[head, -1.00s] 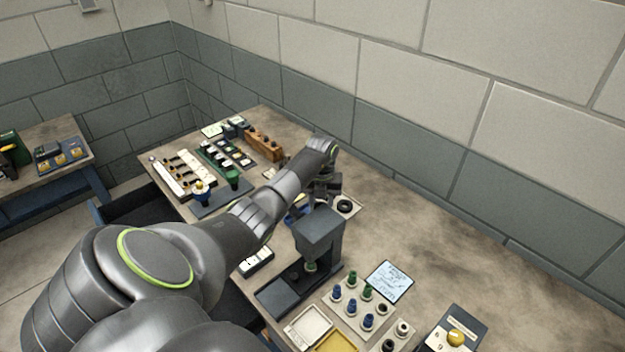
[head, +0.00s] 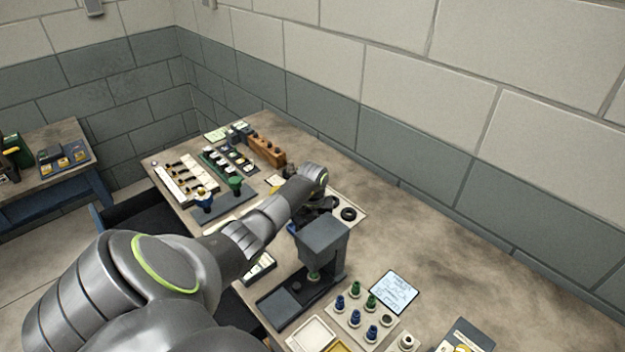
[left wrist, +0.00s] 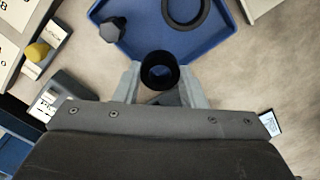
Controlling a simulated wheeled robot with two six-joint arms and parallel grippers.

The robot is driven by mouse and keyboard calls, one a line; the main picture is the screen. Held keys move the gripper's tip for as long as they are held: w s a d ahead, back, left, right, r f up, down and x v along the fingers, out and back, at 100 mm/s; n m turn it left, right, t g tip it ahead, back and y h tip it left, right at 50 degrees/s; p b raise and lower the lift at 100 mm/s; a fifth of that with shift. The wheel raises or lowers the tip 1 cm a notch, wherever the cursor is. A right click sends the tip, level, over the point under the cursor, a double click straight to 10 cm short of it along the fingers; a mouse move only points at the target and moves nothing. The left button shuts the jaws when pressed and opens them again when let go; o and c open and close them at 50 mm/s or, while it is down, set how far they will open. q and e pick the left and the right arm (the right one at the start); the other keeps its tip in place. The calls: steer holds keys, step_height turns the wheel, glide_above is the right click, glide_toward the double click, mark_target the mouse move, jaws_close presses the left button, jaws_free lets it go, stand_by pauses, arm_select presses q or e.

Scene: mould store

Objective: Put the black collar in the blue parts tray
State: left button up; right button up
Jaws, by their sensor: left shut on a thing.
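My left gripper (left wrist: 160,85) is shut on the black collar (left wrist: 160,82), a short dark tube held upright between its fingertips in the left wrist view. The collar overlaps the near edge of the blue parts tray (left wrist: 150,42) in that view; its exact height above the tray is hard to tell. A dark knob (left wrist: 112,29) and part of a black ring lie in the tray. In the head view, my left gripper (head: 316,206) is beyond a grey press, and only a sliver of the blue tray (head: 293,226) shows. My right gripper is not in view.
The grey press (head: 323,240) stands close on the near side of my left arm. A black ring (head: 348,214) lies on a pale plate beside the gripper. Racks of small parts are at the back left.

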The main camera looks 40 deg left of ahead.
arm_select(q)
steer(key=shift+f+b, duration=0.3)
steer(key=shift+f, duration=0.45)
steer(key=o, duration=1.5)
steer(key=shift+r, duration=0.15)
